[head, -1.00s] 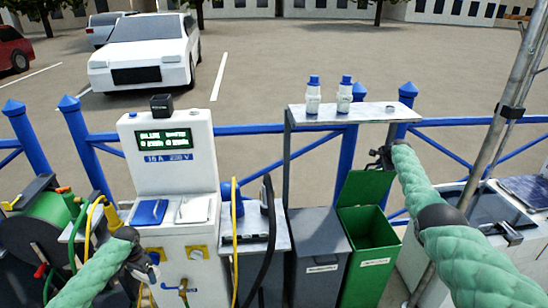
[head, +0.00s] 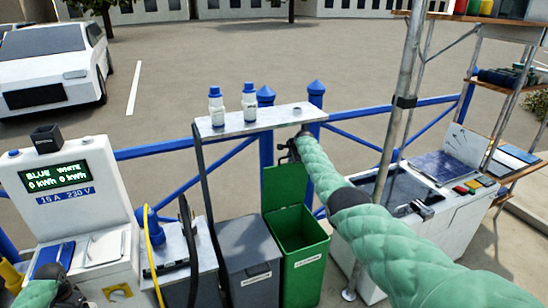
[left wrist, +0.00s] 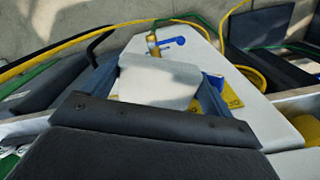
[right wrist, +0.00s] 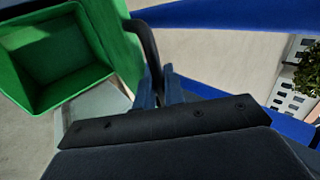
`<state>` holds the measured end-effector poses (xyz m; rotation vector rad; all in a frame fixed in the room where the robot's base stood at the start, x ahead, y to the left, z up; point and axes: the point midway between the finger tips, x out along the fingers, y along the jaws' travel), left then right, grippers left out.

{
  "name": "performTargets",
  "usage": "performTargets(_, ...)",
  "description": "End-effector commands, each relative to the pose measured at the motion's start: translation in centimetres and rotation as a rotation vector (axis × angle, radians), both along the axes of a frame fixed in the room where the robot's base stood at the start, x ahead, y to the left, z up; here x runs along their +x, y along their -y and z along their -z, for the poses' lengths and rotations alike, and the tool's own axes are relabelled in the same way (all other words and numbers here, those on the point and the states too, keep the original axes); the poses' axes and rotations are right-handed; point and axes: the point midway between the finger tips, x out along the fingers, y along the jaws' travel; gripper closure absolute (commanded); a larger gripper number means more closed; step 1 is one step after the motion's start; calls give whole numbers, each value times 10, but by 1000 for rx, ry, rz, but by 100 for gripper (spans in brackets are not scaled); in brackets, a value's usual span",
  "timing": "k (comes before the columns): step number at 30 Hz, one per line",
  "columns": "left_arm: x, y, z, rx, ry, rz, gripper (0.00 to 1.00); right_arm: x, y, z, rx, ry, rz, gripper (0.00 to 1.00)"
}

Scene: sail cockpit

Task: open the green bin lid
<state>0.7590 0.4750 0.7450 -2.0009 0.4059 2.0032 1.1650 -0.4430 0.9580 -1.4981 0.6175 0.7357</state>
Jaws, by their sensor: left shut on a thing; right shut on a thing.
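The green bin (head: 303,272) stands in the middle of the head view with its lid (head: 284,188) raised upright at the back and its inside open to view. In the right wrist view the bin's open mouth (right wrist: 50,55) is at the upper left. My right gripper (head: 290,150) is at the lid's top edge. It is shut on the lid's dark handle (right wrist: 150,50). My left gripper (left wrist: 155,85) is shut on a pale flat piece (left wrist: 160,75) in front of the white pedestal. In the head view only part of it shows at the lower left.
A grey bin (head: 250,262) stands left of the green one. A shelf (head: 258,120) with two blue-capped bottles is above them. A metal pole (head: 402,105) and a white sink unit (head: 425,225) are to the right. Blue railings run behind.

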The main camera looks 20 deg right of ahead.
Motion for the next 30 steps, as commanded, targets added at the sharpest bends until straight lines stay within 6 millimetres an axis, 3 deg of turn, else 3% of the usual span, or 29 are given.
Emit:
performTargets(3, 0, 0, 0, 0, 0, 0, 43, 0, 1, -1, -2, 1, 1, 100)
performTargets(4, 0, 0, 0, 0, 0, 0, 43, 0, 1, -1, -2, 1, 1, 88)
performTargets(6, 0, 0, 0, 0, 0, 0, 43, 0, 1, -1, -2, 1, 1, 75)
performTargets(19, 0, 0, -1, 0, 0, 0, 43, -2, 1, -3, -1, 0, 0, 75)
performTargets(30, 0, 0, -9, 0, 0, 0, 43, -20, 2, -23, -2, 0, -1, 75)
